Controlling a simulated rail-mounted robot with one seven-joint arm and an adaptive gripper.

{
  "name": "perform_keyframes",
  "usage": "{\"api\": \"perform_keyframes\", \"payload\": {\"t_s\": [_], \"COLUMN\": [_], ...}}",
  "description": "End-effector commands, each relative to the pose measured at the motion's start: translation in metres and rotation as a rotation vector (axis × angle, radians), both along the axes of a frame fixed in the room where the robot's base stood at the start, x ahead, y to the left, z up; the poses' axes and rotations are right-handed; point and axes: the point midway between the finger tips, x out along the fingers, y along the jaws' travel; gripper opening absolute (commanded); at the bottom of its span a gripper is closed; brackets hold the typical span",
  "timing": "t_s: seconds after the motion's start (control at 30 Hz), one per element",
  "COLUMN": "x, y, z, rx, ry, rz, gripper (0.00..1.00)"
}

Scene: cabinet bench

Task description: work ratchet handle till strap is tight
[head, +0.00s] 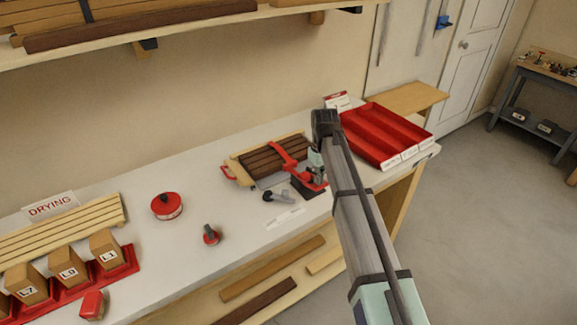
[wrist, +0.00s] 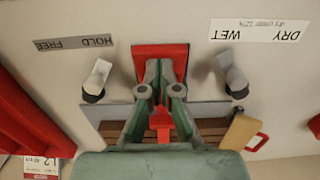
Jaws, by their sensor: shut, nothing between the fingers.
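A red strap (head: 284,152) runs across a stack of dark brown boards (head: 262,160) on the bench. Its red ratchet (head: 307,188) is at the front end of the strap, partly hidden by my gripper. My gripper (head: 318,180) points down at the ratchet and is shut and empty. In the wrist view, my gripper (wrist: 165,68) has its fingertips over a flat red part (wrist: 160,50), probably the ratchet handle; I cannot tell if they touch. More red strap or ratchet (wrist: 160,122) shows between the fingers, with the boards (wrist: 210,128) behind.
Two grey levers flank the red part, one by a FREE/HOLD label (wrist: 72,43), one by a WET/DRY label (wrist: 262,32). A red divided tray (head: 385,135) stands close on the right. A red round tin (head: 167,206) sits left on the bench. A shelf (head: 150,25) hangs above.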

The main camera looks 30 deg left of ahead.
Motion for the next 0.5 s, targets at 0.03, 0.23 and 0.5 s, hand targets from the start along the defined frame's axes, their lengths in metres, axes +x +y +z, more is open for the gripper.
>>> {"api": "perform_keyframes", "payload": {"t_s": [0.03,0.23,0.5], "x": [-0.001,-0.001,-0.002], "y": [-0.001,-0.002,-0.004], "z": [-0.005,-0.017,-0.034], "rx": [-0.001,0.0,0.0], "ry": [0.001,0.0,0.0], "rz": [0.0,0.0,0.0], "gripper": [0.0,0.0,0.0]}}
